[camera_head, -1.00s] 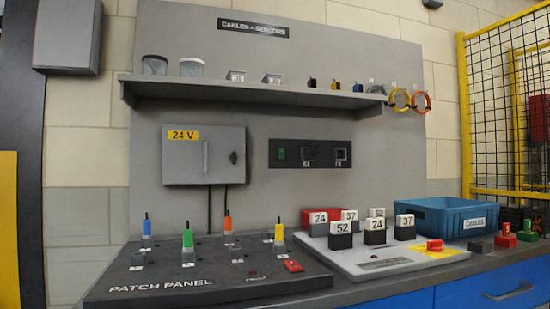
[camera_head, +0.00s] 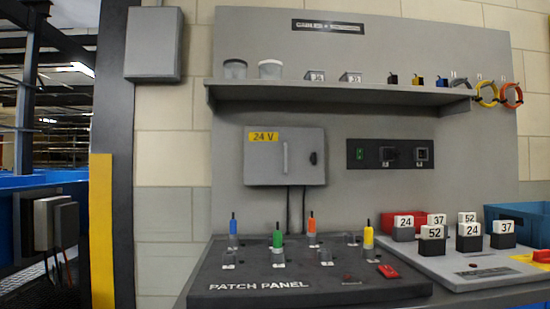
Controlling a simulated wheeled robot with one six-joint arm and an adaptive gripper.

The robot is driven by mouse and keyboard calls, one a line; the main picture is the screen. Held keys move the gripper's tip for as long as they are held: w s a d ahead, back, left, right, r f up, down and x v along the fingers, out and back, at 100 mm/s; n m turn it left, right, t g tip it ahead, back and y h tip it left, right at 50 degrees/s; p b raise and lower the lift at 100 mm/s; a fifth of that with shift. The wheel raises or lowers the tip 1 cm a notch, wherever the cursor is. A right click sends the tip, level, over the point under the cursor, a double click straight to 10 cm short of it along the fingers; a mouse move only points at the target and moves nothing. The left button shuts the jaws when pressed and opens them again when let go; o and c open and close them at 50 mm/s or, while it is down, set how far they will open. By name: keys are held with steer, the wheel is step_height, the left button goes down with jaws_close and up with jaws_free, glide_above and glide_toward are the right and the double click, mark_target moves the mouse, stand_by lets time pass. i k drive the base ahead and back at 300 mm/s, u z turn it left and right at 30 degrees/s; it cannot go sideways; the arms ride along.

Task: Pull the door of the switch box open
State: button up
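The switch box (camera_head: 264,171) is a grey box on the grey back panel, with a yellow "24 V" label (camera_head: 264,137) at its top left. Its door looks shut. A pale vertical handle (camera_head: 285,158) sits near the middle of the door, and a dark latch or lock (camera_head: 313,158) sits near its right edge. Two dark cables run down from its underside. My gripper is not in view.
Below the box, the patch panel (camera_head: 215,298) with several upright coloured plugs covers the bench. A shelf (camera_head: 340,95) with cups and small parts juts out above. Numbered blocks (camera_head: 432,240) stand at right. A yellow post (camera_head: 102,230) stands left of the bench.

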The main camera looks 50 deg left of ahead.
mark_target(273, 156)
steer(key=k, duration=0.7)
steer(key=u, duration=1.6)
steer(key=i, duration=0.15)
steer(key=u, duration=0.2)
